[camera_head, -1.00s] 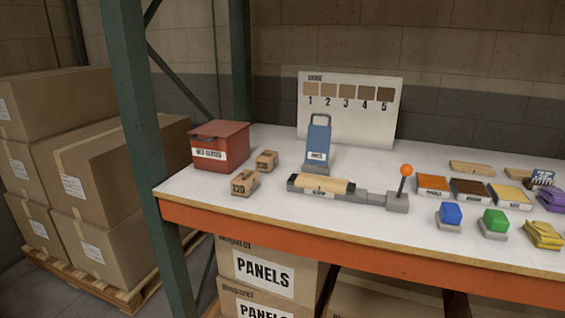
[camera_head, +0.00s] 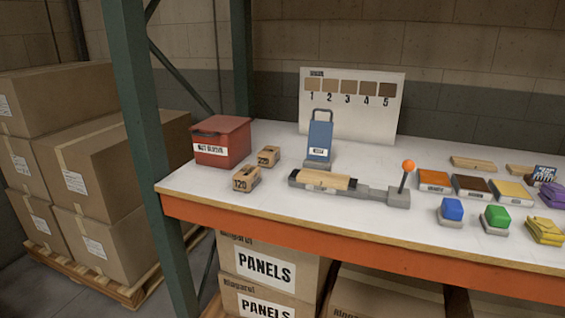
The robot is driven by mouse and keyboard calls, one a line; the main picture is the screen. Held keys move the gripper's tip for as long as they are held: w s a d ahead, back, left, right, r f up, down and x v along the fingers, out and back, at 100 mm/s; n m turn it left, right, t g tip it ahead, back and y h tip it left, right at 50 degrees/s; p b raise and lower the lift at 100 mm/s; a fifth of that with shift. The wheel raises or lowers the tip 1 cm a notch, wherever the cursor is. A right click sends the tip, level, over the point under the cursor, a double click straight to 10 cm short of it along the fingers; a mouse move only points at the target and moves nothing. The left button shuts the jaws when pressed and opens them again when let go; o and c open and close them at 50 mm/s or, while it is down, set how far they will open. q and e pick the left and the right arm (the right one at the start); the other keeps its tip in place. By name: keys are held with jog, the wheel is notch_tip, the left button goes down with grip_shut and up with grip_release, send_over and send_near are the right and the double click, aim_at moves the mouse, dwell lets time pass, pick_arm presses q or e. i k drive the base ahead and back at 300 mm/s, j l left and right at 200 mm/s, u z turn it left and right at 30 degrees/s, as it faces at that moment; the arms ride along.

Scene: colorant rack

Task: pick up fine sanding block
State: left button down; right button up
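Two small brown sanding blocks with printed labels sit on the white shelf top, right of the red bin. The nearer block (camera_head: 246,178) reads 120. The farther block (camera_head: 268,157) has a smaller label that appears to read 220, the finer grit. The two blocks stand close together but apart, and neither is covered. Neither of my grippers is in view.
A labelled red bin (camera_head: 221,142) stands left of the blocks. A blue upright holder (camera_head: 319,140) and a clamp fixture holding a wooden strip (camera_head: 323,180) are to the right. A green rack post (camera_head: 153,160) rises at the shelf's left end. Bare white surface lies before the blocks.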

aim_at(268, 157)
jog(key=i+j, duration=0.15)
jog(key=j, duration=0.2)
jog(key=i+j, duration=0.1)
jog(key=j, duration=0.25)
jog(key=i+j, duration=0.15)
jog(key=j, duration=0.15)
jog(key=i+j+z, duration=0.1)
jog(key=j, duration=0.25)
jog(key=i+j, duration=0.15)
jog(key=j, duration=0.2)
